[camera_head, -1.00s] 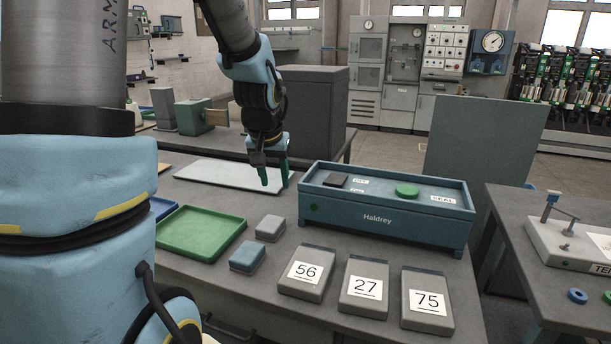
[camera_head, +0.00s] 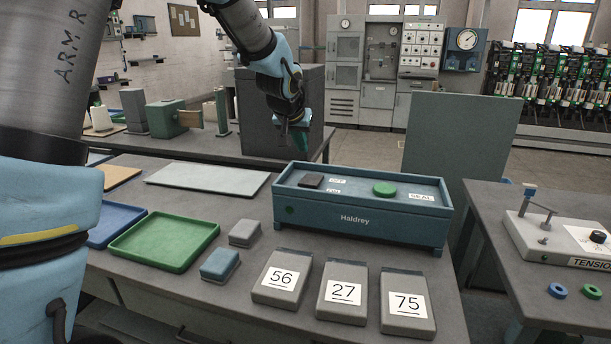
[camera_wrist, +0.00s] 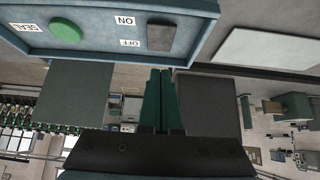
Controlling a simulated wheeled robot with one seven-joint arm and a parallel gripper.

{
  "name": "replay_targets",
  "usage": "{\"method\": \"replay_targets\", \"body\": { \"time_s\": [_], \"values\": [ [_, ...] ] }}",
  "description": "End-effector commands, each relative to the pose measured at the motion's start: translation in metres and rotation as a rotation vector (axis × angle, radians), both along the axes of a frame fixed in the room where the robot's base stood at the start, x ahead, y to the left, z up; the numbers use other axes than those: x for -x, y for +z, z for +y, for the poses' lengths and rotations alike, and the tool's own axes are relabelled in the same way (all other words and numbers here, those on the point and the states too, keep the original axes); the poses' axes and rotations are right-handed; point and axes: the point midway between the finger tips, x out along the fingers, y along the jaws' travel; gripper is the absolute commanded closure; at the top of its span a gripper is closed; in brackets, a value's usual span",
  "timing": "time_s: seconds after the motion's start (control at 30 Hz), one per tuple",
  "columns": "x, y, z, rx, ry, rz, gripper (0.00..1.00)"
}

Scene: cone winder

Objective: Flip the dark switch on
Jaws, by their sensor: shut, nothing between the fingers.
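The dark switch (camera_head: 311,181) is a flat, dark rocker at the left end of the top of the blue Haldrey box (camera_head: 362,226). In the wrist view the switch (camera_wrist: 160,37) lies beside the ON label (camera_wrist: 125,20) and the OFF label (camera_wrist: 130,43). I cannot tell which way it is tipped. My gripper (camera_head: 304,155) is shut and empty, fingers pointing down, above the box's back left edge. In the wrist view its green fingertips (camera_wrist: 160,71) point toward the switch, with a gap between them.
A round green button (camera_head: 384,188) by a SEAL label sits on the same box top. A white board (camera_head: 208,178) lies to the left. Green (camera_head: 165,240) and blue trays, small blocks and numbered blocks (camera_head: 342,304) stand in front. A grey cabinet stands behind my gripper.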

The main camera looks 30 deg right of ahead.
Motion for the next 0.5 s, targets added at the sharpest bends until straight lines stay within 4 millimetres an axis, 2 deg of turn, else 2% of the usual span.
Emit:
{"method": "replay_targets", "body": {
  "time_s": [0.5],
  "values": [
    [-0.041,-0.071,-0.038,-0.004,-0.001,0.002,1.0]
  ]
}}
